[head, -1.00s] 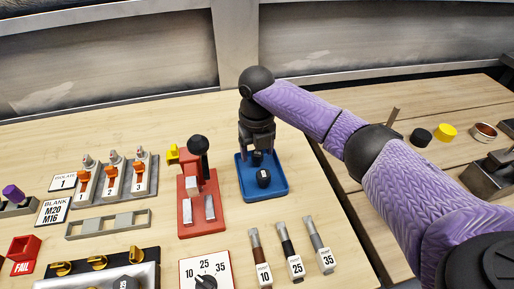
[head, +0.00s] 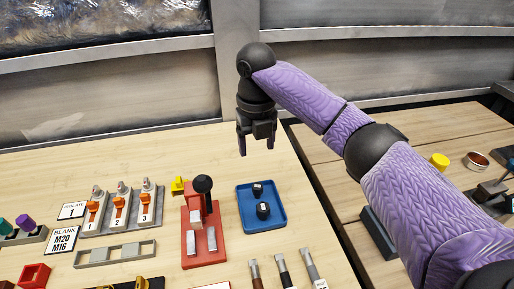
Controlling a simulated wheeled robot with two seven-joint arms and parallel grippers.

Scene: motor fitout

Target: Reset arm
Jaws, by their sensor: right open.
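My right gripper (head: 257,148) hangs open and empty above the back of the table, with its fingers pointing down. It is above and behind the blue tray (head: 276,222). My purple right arm (head: 390,170) comes in from the right side. Two small black pieces lie in the tray: one near the back (head: 257,190) and one nearer the middle (head: 263,210). My left gripper is not in view.
A red fixture (head: 190,250) with a black-knobbed lever stands left of the tray. A grey switch panel (head: 122,210) with orange toggles is further left. Several handled tools (head: 283,268) lie in front. A yellow cap (head: 439,160) sits on the right-hand table.

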